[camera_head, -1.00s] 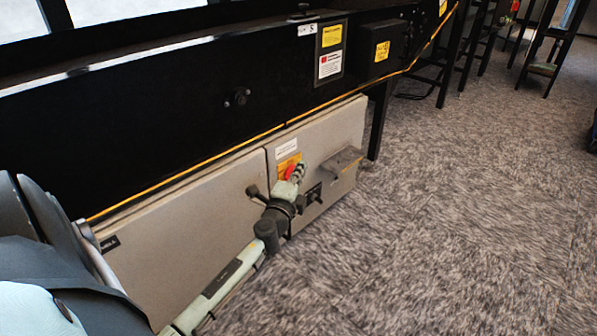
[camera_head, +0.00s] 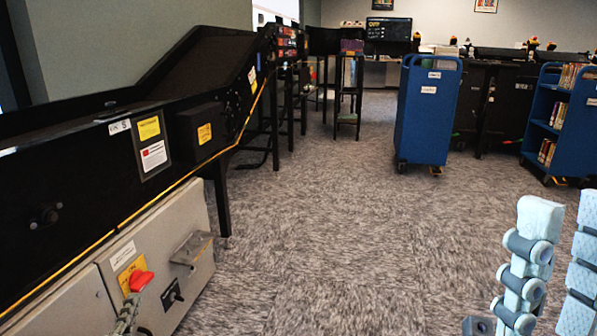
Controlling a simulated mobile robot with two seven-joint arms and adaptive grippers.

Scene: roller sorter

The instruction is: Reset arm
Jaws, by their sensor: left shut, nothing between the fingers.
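My left gripper (camera_head: 127,318) shows only in part at the bottom left edge, its shut, empty fingertips just below a red rotary switch (camera_head: 140,281). I cannot tell whether they touch the switch. The switch sits on a yellow plate (camera_head: 126,270) on the beige cabinet (camera_head: 195,285) under the black sorter. Most of my left arm is out of view. Pale blue jointed parts (camera_head: 527,260) stand close at the lower right and look like my right gripper; they are cut off by the frame, so its jaw state is unclear.
The black sorter (camera_head: 85,185) runs along the left side, with a grey bracket (camera_head: 192,248) jutting from the cabinet. Carpet (camera_head: 330,220) is clear in the middle. A blue cart (camera_head: 428,115) and a blue book cart (camera_head: 565,125) stand ahead on the right.

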